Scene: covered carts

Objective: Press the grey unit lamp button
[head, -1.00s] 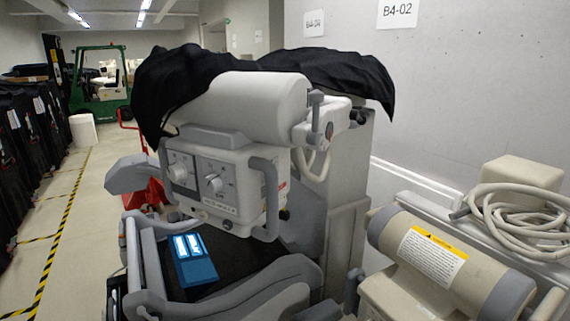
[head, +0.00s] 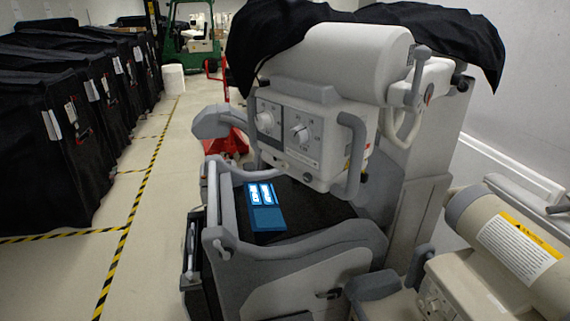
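The grey unit (head: 400,190) stands in the middle to right of the head view, partly under a black cover (head: 270,40). Its pale control box (head: 330,125) carries two round dials (head: 301,134) on the front face and grey handles (head: 351,150) at the side. A small dark round part (head: 308,178) sits at the lower edge of the box. I cannot tell which small part is the lamp button. Neither of my grippers is in view.
A blue card (head: 266,207) lies on the unit's black lower surface. A beige machine with a yellow-topped label (head: 520,245) stands close at the right. Black covered carts (head: 60,140) line the left. The floor aisle (head: 165,230) between is clear. A green forklift (head: 188,38) stands behind.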

